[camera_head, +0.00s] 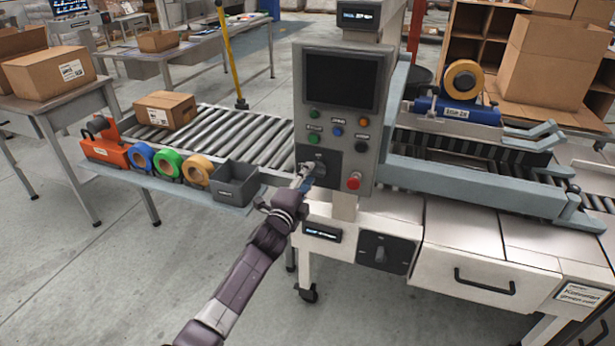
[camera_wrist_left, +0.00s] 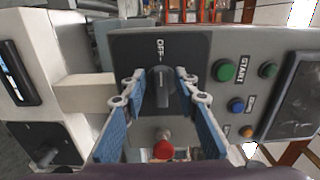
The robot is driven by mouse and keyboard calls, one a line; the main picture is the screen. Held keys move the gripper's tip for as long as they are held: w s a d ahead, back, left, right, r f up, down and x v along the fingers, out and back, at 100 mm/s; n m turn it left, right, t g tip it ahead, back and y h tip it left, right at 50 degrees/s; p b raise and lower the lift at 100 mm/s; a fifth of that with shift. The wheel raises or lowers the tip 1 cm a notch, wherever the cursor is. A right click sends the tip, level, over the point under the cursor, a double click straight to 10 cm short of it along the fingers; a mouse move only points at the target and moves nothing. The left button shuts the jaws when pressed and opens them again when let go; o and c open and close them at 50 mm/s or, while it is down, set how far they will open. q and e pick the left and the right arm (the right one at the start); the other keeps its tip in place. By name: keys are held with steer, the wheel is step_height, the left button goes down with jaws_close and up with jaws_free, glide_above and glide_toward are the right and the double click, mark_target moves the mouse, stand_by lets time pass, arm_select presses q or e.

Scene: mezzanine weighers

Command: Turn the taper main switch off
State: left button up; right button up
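A dark rotary switch (camera_wrist_left: 160,88) sits on a black plate on the grey control panel (camera_head: 338,120). The plate's "OFF" label shows in the left wrist view, just beyond one end of the knob. The knob's long side runs up and down there, toward that label. My left gripper (camera_head: 306,178) is at the panel's lower part and partly hides the switch. In the left wrist view its two blue-padded fingers (camera_wrist_left: 160,95) stand open on either side of the knob, with small gaps visible. My right gripper is not in view.
A red stop button (camera_head: 353,181) is close beside the switch, and a green button (camera_wrist_left: 224,70) is on its other side. A second black rotary switch (camera_head: 380,255) is on the machine frame below. A grey bin (camera_head: 235,185) and tape rolls stand left of my gripper.

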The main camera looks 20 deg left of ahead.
arm_select(q)
steer(key=shift+s, duration=0.15)
steer(key=s, duration=1.1)
steer(key=shift+s+a, duration=0.2)
steer(key=shift+s, duration=0.2)
steer(key=s+f+n+g, duration=0.2)
steer(key=f, duration=0.8)
steer(key=s+f+n+g, duration=0.2)
steer(key=f, duration=0.8)
steer(key=s+f+n+g, duration=0.2)
steer(key=s+f+g, duration=0.1)
steer(key=s+f, duration=0.65)
steer(key=s+f+n+g, duration=0.25)
steer(key=s+f, duration=0.35)
steer(key=f, duration=0.6)
steer(key=s+f+n+g, duration=0.2)
steer(key=s+f, duration=0.4)
steer(key=s, duration=0.6)
steer(key=s+f+n+g, duration=0.3)
steer(key=s+f, duration=0.3)
steer(key=s, duration=0.7)
steer(key=s+f+n+g, duration=0.2)
steer(key=s+f, duration=0.4)
steer(key=s, duration=0.6)
steer(key=shift+s+d+y, duration=0.2)
steer(key=shift+d+y, duration=0.1)
steer(key=shift+d, duration=0.15)
